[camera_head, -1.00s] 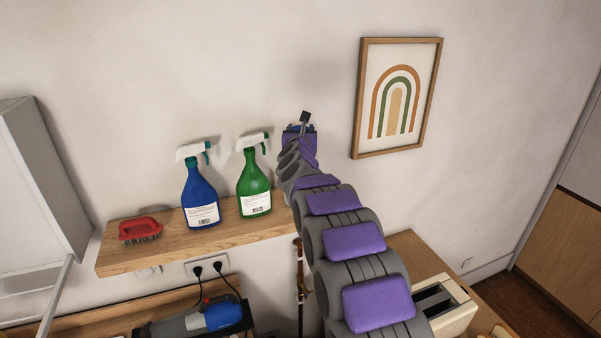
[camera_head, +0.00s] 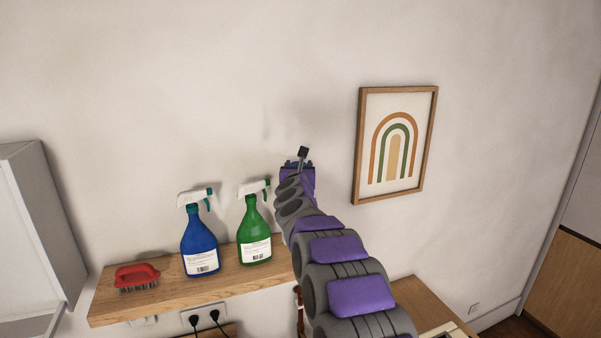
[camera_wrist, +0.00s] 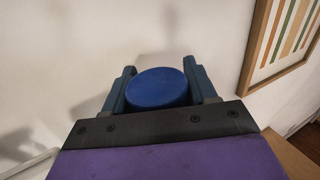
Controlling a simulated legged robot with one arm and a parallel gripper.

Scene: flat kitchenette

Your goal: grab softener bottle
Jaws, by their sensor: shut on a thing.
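In the wrist view, the two dark blue fingers of my gripper (camera_wrist: 159,68) stand on either side of a round blue cap (camera_wrist: 163,88), shut on it. The cap looks like the top of the softener bottle; the body below is hidden behind my gripper. In the head view my gripper (camera_head: 298,165) is at the far end of my arm, in front of the wall and right of the green spray bottle. My arm hides whatever it holds there.
A wooden shelf (camera_head: 118,310) carries a red brush (camera_head: 137,276), a blue spray bottle (camera_head: 200,246) and a green spray bottle (camera_head: 254,235), close left of my arm. A framed picture (camera_head: 396,145) hangs at right. A grey cabinet (camera_head: 35,220) stands at left.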

